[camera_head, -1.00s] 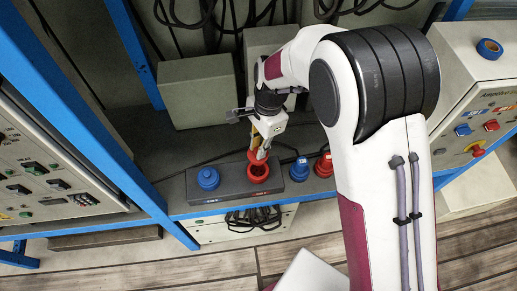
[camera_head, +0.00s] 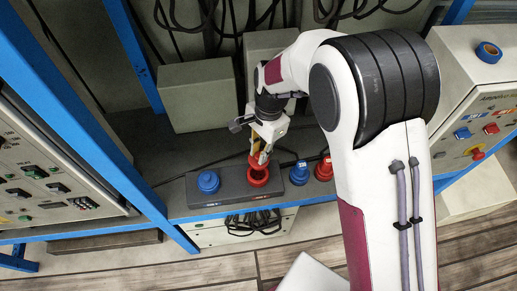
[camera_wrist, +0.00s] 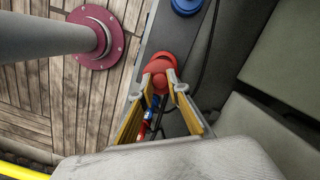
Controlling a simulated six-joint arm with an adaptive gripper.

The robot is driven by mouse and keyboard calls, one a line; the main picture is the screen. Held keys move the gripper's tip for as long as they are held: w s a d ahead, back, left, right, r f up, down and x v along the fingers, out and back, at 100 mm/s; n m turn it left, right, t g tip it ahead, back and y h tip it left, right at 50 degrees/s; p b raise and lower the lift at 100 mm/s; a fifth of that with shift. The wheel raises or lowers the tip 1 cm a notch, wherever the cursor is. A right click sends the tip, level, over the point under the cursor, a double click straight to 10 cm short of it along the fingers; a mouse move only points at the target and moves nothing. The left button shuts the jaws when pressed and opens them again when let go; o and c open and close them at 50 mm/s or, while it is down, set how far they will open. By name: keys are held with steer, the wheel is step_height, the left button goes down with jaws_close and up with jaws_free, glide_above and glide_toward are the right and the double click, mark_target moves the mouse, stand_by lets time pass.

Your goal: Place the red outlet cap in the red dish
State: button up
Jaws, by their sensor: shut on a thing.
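My gripper (camera_head: 261,158) is shut on a red cap (camera_head: 255,161), which it holds at the near end of its fingers. In the wrist view the cap (camera_wrist: 159,83) shows as a rounded red piece between the two fingertips (camera_wrist: 162,90). A red round holder with a dark middle (camera_head: 258,177) stands on the right part of a dark grey block, just under the cap. I cannot tell whether the cap touches it. In the wrist view the red holder (camera_wrist: 160,63) is partly hidden behind the cap. No other red dish stands out.
The grey block (camera_head: 232,185) also bears a blue round piece (camera_head: 208,181). A blue plug (camera_head: 299,173) and a red plug (camera_head: 324,168) stand right of it. A grey box (camera_head: 196,95) is behind; black cables lie around. A blue frame edge (camera_head: 190,213) runs in front.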

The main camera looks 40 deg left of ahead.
steer(key=shift+d+n, duration=0.6)
steer(key=shift+n, duration=0.2)
steer(key=w+d+r, duration=0.2)
steer(key=w+d, duration=0.2)
steer(key=d, duration=1)
steer(key=w+d+r+n, duration=0.15)
steer(key=w+d, duration=0.35)
steer(key=d, duration=0.9)
steer(key=w+d+r, duration=0.2)
steer(key=w+d, duration=0.2)
steer(key=d, duration=1)
steer(key=w+a+f+n+t+h, duration=0.1)
steer(key=w+a+f+n+h, duration=0.1)
steer(key=w+a+f+n, duration=1.1)
steer(key=shift+w, duration=1)
steer(key=shift+a, duration=0.1)
steer(key=shift+f, duration=0.2)
